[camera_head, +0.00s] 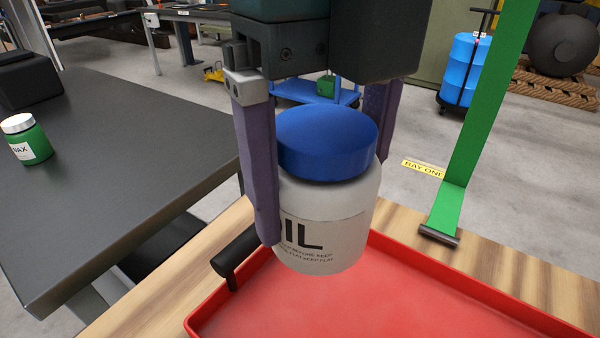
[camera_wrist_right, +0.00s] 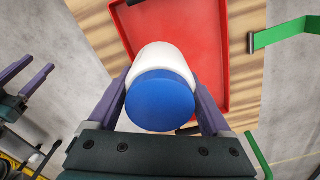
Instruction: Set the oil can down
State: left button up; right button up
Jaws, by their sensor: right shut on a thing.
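The white oil can (camera_head: 335,215) has a blue lid (camera_head: 328,143) and a label partly covered by a finger. My right gripper (camera_head: 320,225) is shut around its sides, and the can is upright. In the head view it overlaps the far left corner of the red tray (camera_head: 300,305); I cannot tell if its base touches. The right wrist view shows the blue lid (camera_wrist_right: 160,100) between the fingers and the tray (camera_wrist_right: 180,30) behind it. My left gripper (camera_wrist_right: 30,80) shows at the left of the wrist view, fingers apart and empty.
The tray sits on a wooden top (camera_head: 190,275) and has a black handle (camera_head: 240,255). A green strip frame (camera_head: 480,120) rises at the right. A dark table (camera_head: 110,150) at the left bears a green wax jar (camera_head: 30,142). The visible tray floor is clear.

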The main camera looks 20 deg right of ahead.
notch_tip(320, 180, down, 18)
jog(key=b, duration=0.4)
jog(key=shift+f, duration=0.35)
jog(key=shift+f, duration=0.2)
jog(key=o, duration=1.5)
jog(key=shift+r, duration=0.1)
